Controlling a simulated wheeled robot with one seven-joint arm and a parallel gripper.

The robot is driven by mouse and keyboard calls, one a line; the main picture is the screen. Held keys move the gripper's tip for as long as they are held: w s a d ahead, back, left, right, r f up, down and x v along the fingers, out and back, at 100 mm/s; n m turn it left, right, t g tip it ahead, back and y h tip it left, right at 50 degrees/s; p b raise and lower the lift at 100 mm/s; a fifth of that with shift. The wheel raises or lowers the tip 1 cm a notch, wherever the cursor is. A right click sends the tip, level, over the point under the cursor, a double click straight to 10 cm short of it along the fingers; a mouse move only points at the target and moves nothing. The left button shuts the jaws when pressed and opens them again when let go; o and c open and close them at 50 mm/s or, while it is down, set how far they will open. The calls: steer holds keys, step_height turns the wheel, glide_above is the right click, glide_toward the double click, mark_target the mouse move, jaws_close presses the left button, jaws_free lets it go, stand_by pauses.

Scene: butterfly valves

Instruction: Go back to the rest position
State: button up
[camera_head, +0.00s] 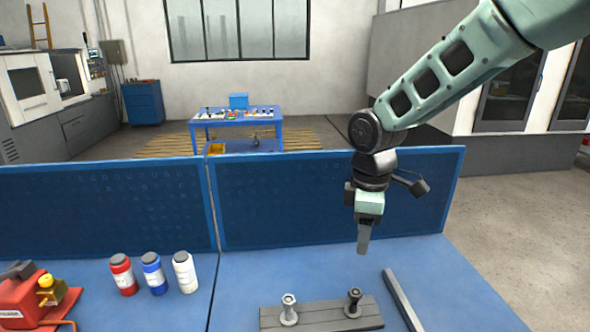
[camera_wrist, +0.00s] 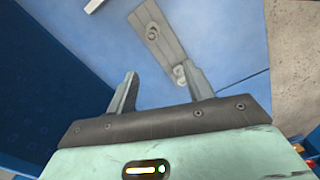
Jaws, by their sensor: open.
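My gripper (camera_head: 363,240) hangs pointing down above the blue workbench (camera_head: 240,282), in front of the blue perforated back panel (camera_head: 310,205). In the wrist view my gripper (camera_wrist: 162,88) shows its two fingers spread apart with nothing between them. A grey base plate (camera_head: 325,318) lies on the bench below and in front of the gripper, apart from it. Two butterfly valves stand on the plate: a light metal one (camera_head: 289,308) on the left and a darker one (camera_head: 354,302) on the right. The plate (camera_wrist: 153,28) also shows beyond the fingertips in the wrist view.
A grey bar (camera_head: 402,300) lies right of the plate. Red (camera_head: 123,274), blue (camera_head: 153,273) and white (camera_head: 185,272) bottles stand at the left, with a red vise-like tool (camera_head: 28,300) beyond them at the far left. The bench between bottles and plate is clear.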

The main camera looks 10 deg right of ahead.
steer(key=s+a+f+m+b, duration=0.2)
steer(key=s+m, duration=0.1)
steer(key=s, duration=0.9)
steer(key=s+a+f+m+b, duration=0.1)
steer(key=s+a+m+b, duration=0.2)
steer(key=s, duration=1)
steer(key=shift+s+a+f+y, duration=0.15)
steer(key=shift+f+y, duration=0.15)
steer(key=shift+f, duration=0.1)
